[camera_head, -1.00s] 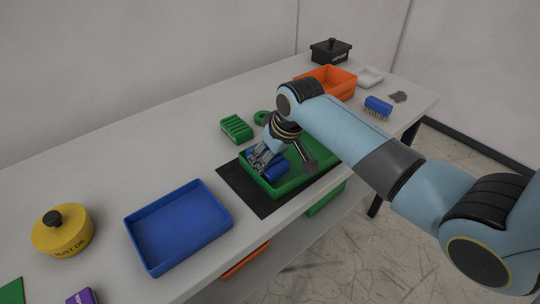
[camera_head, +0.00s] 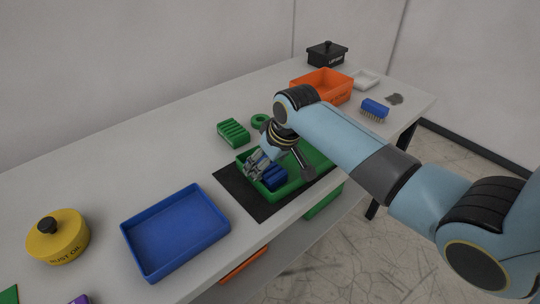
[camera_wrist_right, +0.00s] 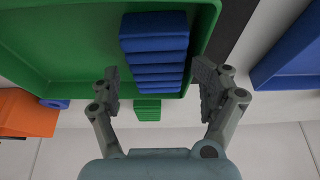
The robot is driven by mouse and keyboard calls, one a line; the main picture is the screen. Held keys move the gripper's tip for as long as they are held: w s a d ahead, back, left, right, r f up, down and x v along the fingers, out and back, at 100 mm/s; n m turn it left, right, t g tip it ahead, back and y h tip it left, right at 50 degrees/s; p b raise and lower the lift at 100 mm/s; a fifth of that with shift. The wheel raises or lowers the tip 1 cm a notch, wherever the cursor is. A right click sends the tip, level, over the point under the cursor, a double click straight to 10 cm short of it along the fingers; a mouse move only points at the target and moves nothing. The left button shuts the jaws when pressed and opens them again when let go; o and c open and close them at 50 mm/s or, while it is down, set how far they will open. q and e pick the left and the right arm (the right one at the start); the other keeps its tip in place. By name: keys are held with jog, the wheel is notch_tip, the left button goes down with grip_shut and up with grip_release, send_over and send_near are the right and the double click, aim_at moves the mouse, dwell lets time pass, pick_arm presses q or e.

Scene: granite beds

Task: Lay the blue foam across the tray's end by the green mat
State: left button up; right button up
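The blue foam (camera_head: 274,178) is a ribbed block inside the green tray (camera_head: 318,163), near the tray's end toward the blue tray. In the right wrist view the foam (camera_wrist_right: 154,45) lies along the inside of that end wall, with its long side across the tray (camera_wrist_right: 60,45). My right gripper (camera_head: 257,166) is at the foam; in the wrist view its fingers (camera_wrist_right: 158,82) stand apart on either side of the foam's lower end, with gaps visible. A green corner at the head view's lower left edge may be the green mat (camera_head: 8,295). My left gripper is out of view.
The green tray sits partly on a black mat (camera_head: 246,197). A blue tray (camera_head: 175,230) and a yellow tin (camera_head: 58,237) are to the left. An orange bin (camera_head: 322,88) stands farther back.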

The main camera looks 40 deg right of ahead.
jog(key=v, duration=1.3)
jog(key=shift+w, duration=0.3)
jog(key=shift+r, duration=0.1)
jog(key=s+a+h, duration=0.1)
jog(key=s+a, duration=0.1)
jog(key=s, duration=0.9)
jog(key=s+a, duration=0.2)
jog(key=s, duration=0.9)
notch_tip(320, 180, down, 34)
jog(key=s+d+g+b, duration=0.1)
jog(key=d+g+b, duration=0.15)
jog(key=b, duration=0.65)
jog(key=s+f+b, duration=0.4)
jog(key=s+f, duration=0.5)
jog(key=f, duration=0.4)
jog(key=s+d+f+b, duration=0.1)
jog(key=s+f+b, duration=0.3)
jog(key=s+f, duration=0.6)
notch_tip(320, 180, down, 3)
jog(key=shift+r+g, duration=0.15)
jog(key=shift+g, duration=0.3)
